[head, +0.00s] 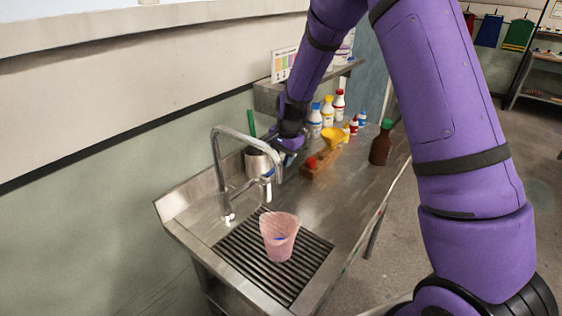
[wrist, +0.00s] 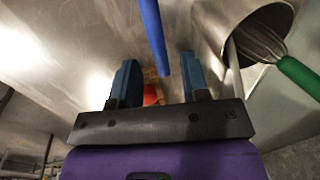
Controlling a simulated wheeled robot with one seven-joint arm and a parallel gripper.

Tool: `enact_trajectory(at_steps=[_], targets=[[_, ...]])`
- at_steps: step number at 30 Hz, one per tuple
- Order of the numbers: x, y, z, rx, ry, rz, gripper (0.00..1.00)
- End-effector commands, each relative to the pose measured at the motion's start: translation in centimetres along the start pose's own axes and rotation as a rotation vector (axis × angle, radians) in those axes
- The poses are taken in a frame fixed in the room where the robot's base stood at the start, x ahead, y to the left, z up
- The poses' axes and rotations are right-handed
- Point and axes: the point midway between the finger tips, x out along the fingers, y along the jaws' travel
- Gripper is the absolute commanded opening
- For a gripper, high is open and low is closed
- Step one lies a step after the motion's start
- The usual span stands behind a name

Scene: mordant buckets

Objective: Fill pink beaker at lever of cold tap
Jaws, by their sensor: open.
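The pink beaker (head: 279,245) stands upright on the slatted drain of the steel sink unit, below the tap's spout. The tall curved steel tap (head: 215,160) rises at the drain's back edge. A blue lever (head: 269,173), seemingly the cold one, shows at the tap's right side. In the wrist view a blue bar (wrist: 153,38), likely this lever, reaches down between the fingers, with gaps on both sides. My gripper (wrist: 158,78) is open; in the head view it is partly hidden behind the tap and arm.
A steel pot (head: 258,160) with a green-handled whisk (wrist: 295,75) stands close beside my gripper. A wooden rack (head: 318,169) with a yellow funnel (head: 333,136), several bottles, and a brown bottle (head: 381,144) stand farther right. The counter's front is clear.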

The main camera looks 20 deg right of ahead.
Motion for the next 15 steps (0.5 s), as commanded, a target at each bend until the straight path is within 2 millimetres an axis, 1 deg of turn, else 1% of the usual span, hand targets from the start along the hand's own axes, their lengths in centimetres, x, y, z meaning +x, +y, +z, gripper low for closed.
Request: enact_trajectory(at_steps=[1, 6, 15], targets=[[0.7, 0.0, 0.0, 0.000, -0.001, 0.002, 0.42], [1.8, 0.0, 0.0, 0.000, 0.000, 0.000, 0.42], [2.1, 0.0, 0.0, 0.000, 0.000, 0.000, 0.42]])
